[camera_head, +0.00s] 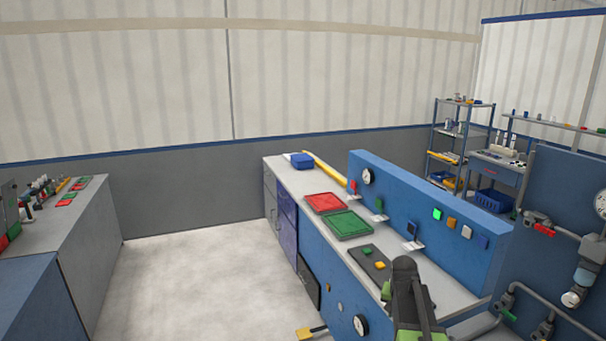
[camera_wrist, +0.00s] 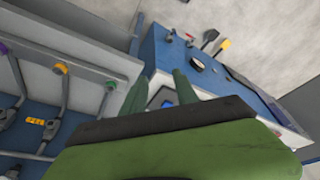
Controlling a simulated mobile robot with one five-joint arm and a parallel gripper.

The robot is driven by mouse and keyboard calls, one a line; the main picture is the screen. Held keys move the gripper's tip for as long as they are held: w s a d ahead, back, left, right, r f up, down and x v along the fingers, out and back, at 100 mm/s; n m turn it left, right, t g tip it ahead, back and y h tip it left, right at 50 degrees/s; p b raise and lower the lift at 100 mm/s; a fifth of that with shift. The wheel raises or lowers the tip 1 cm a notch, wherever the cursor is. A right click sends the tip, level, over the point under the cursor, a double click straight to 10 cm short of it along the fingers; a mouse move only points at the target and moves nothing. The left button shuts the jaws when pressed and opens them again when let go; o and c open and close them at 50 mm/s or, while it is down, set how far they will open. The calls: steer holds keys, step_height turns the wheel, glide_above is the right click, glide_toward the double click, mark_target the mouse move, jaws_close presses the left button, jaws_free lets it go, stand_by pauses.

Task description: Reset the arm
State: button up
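My arm (camera_head: 408,300), dark with green parts, rises at the lower right of the head view, in front of the blue-and-grey workbench (camera_head: 290,178). My gripper (camera_wrist: 158,78) shows in the wrist view as two green fingers standing apart, with a dark band and green body below. I see nothing held between them; a small blue patch shows behind in the gap. The fingertips cannot be made out clearly in the head view.
The bench bears a red tray (camera_head: 325,203), a green tray (camera_head: 347,224), a blue box (camera_head: 301,160) and a dark plate (camera_head: 366,262). A blue panel (camera_head: 400,200) stands along it. Pipes and valves (camera_head: 560,235) are at the right. The floor (camera_head: 190,260) at left is clear.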

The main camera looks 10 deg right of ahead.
steer(key=s+a+f+n+y+b, duration=0.1)
steer(key=s+a+f+n, duration=0.1)
steer(key=a, duration=0.6)
steer(key=s+a+f+n+b, duration=0.1)
steer(key=s+a+f, duration=0.1)
steer(key=a, duration=0.5)
steer(key=s+a+f+n+g+y+b, duration=0.1)
steer(key=s+a+n+g, duration=0.1)
steer(key=s+a, duration=0.6)
steer(key=shift+s+a+f+n+g, duration=0.2)
steer(key=shift+s+n+g, duration=0.2)
steer(key=shift+s+n, duration=0.55)
